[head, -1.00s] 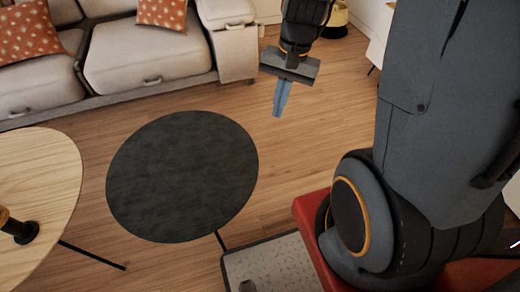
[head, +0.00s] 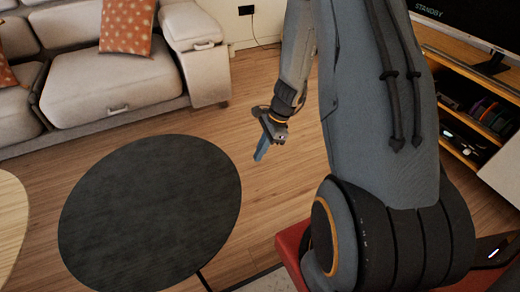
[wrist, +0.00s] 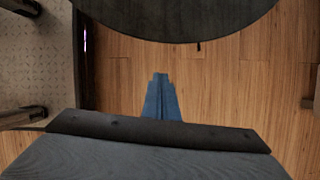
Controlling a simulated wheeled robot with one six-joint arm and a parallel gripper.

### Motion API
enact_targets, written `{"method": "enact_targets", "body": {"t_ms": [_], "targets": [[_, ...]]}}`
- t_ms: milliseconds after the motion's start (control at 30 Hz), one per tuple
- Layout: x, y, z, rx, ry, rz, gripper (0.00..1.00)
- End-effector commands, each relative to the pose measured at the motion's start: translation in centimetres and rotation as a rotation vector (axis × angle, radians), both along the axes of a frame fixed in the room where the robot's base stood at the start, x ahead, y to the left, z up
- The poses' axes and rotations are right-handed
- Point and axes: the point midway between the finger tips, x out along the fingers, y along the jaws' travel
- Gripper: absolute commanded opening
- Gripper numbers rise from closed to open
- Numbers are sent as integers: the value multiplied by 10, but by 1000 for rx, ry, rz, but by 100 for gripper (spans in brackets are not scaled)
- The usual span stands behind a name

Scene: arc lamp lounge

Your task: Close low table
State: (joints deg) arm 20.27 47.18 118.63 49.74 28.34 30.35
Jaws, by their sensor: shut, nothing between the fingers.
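The low table is a dark round top (head: 150,210) at the lower left of the head view, with a thin leg showing at its lower right edge. In the wrist view its dark curved edge (wrist: 175,22) crosses the top. My gripper (head: 262,150) has blue fingers and is to the right of the table in the head view, apart from it. In the wrist view the fingers (wrist: 161,98) are together with nothing between them, pointing toward the table edge over wood floor. No door or drawer shows on the table.
A light sofa (head: 110,85) with orange patterned cushions (head: 127,26) stands behind the table. A pale wooden table (head: 10,215) is at the left edge. A TV stand (head: 465,120) with open shelves is at the right. Bare floor (head: 265,190) lies beside the round table.

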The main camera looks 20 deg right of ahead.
Motion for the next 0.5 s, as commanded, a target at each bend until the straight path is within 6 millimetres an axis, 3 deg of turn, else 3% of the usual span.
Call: {"method": "enact_targets", "body": {"t_ms": [267,500], "targets": [[2,21,-53,1,2,3,0],[7,51,-47,-1,-1,4,0]]}}
